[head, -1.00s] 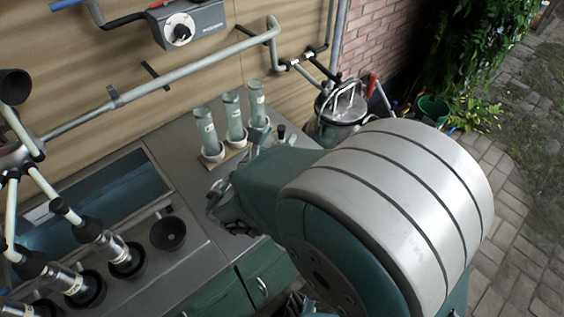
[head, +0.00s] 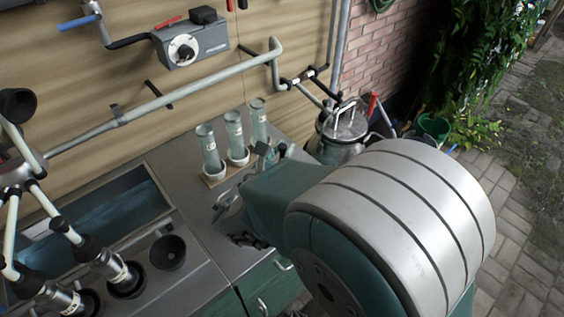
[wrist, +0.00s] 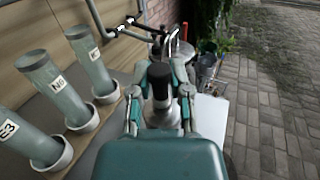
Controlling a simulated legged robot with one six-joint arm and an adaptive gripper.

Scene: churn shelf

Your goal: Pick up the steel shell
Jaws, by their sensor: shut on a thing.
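My gripper (wrist: 160,90) is shut on a small cylinder with a dark top and a steel-coloured lower part, which looks like the steel shell (wrist: 163,117). It stands between the two fingers in the wrist view. In the head view, my gripper (head: 237,212) is over the steel counter, in front of the labelled tubes, and partly hidden by my arm. Whether the shell touches the counter cannot be told.
Several labelled glass tubes (head: 234,133) stand in white cups close to the left of my gripper. A steel churn (head: 342,128) stands beyond the counter (head: 190,205). A sink (head: 100,218) is at left. Pipes run along the wall. Paving is open at right.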

